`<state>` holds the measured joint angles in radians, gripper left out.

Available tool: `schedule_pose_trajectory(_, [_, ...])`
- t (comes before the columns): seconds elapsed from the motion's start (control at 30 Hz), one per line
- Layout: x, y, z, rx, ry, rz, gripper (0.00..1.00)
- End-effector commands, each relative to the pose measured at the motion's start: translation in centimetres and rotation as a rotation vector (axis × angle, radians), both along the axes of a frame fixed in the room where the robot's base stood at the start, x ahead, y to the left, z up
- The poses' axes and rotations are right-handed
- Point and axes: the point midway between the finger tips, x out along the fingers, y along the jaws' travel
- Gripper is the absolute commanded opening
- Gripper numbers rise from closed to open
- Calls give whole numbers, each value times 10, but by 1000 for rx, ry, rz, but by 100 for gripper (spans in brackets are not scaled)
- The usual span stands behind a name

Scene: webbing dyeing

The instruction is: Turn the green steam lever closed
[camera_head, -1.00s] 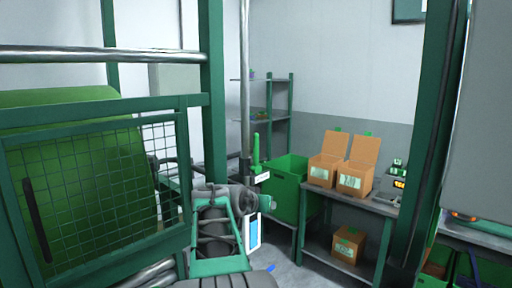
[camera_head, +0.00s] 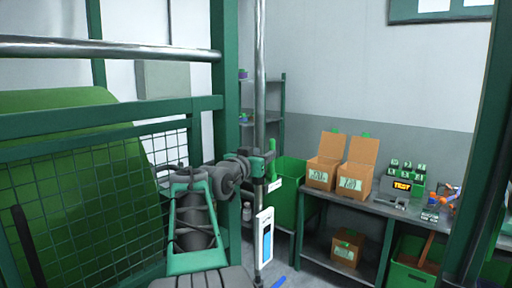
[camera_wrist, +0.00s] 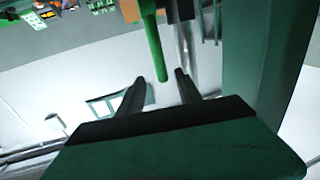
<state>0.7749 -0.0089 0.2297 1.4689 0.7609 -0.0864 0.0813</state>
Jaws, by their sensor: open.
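The green steam lever (camera_head: 271,157) stands roughly upright beside the vertical steel pipe (camera_head: 260,90) in the head view. My gripper (camera_head: 264,160) is at the lever, partly hidden by my own wrist. In the wrist view the lever (camera_wrist: 153,42) is a green rod coming in from the top. Its rounded end appears between the two dark fingertips of my open gripper (camera_wrist: 161,80). The fingers are not closed on it, and I cannot tell whether either one touches it.
A green post (camera_head: 225,120) and a mesh guard (camera_head: 90,190) before a green drum stand close on the left. A white gauge panel (camera_head: 264,238) hangs low on the pipe. A green bin (camera_head: 290,190) and a table (camera_head: 380,208) with cardboard boxes stand behind, right.

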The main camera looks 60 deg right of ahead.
Motion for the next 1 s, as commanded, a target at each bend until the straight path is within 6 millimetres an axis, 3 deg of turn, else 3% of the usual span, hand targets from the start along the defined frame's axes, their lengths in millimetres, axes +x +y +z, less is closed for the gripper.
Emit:
schedule_pose_trajectory(0.17, [0,-12,3,0,0,-2,41])
schedule_pose_trajectory(0.5, [4,-71,3,1,0,1,41])
schedule_pose_trajectory(0.83, [3,-78,0,0,-1,0,41])
schedule_pose_trajectory(1.0, [3,-78,0,0,-1,0,27])
